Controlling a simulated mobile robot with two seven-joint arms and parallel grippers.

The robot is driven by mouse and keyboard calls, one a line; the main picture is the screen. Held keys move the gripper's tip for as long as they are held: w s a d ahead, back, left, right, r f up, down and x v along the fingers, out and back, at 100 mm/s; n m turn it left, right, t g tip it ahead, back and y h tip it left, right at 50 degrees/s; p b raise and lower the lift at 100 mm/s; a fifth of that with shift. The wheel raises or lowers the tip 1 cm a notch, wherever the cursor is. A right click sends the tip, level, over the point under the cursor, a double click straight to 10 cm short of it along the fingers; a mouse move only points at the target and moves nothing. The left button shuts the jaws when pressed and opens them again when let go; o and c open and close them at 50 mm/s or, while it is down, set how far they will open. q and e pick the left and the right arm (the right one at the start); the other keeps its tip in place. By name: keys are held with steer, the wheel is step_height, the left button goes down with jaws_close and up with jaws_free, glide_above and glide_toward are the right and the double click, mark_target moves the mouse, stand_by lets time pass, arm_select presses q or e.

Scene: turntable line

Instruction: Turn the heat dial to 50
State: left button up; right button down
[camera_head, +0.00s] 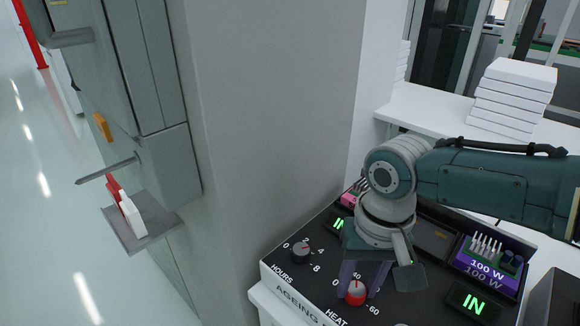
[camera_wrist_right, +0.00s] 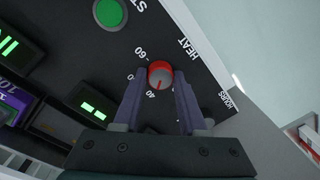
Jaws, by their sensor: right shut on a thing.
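The heat dial (camera_head: 355,293) is a small knob with a red rim and a grey face on the black panel, beside the printed word HEAT. A 60 and a 0 show nearby; other marks are hidden or too small to read. My right gripper (camera_head: 360,284) reaches down from above with its purple fingers on both sides of the dial, shut on it. My left gripper is in neither view.
The hours dial (camera_head: 301,253) stands left on the same panel (camera_head: 322,236). A green button (camera_wrist_right: 110,13) shows in the wrist view. White boxes (camera_head: 512,95) are stacked behind; a grey pillar (camera_head: 270,120) rises at left.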

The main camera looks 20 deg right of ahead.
steer(key=m+p, duration=0.2)
steer(key=m, duration=0.1)
steer(key=shift+a+r+m, duration=0.1)
steer(key=shift+r+m, duration=0.05)
steer(key=shift+m, duration=0.25)
steer(key=m+p, duration=0.1)
steer(key=m, duration=0.1)
steer(key=shift+m, duration=0.3)
steer(key=m+p, duration=0.1)
steer(key=m, duration=0.3)
steer(key=shift+m+h+p, duration=0.3)
steer(key=shift+m, duration=0.5)
steer(key=shift+c, duration=2.3)
jaws_free()
